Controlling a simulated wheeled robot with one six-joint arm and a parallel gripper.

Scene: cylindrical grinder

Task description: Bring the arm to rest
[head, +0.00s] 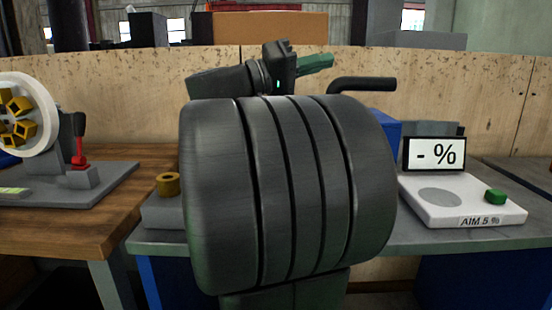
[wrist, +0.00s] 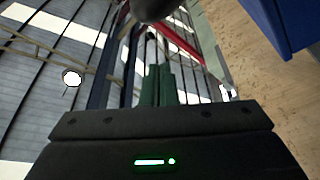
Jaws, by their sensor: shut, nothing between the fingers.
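My gripper (head: 316,63) shows at the top middle of the head view, with its green fingers together and nothing between them. It points to the right, above and behind my large dark arm link, which fills the middle of the view. In the wrist view my gripper's green fingers (wrist: 158,85) are closed side by side and point toward the roof beams. The fingers touch nothing that I can see.
A white device (head: 465,200) with a "- %" display (head: 434,154) and green knob stands on the right bench. At left are a wheel-like fixture (head: 22,115), a red-based lever (head: 79,145) and a brass ring (head: 168,184). A wooden partition (head: 470,75) runs behind. My arm hides the bench's middle.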

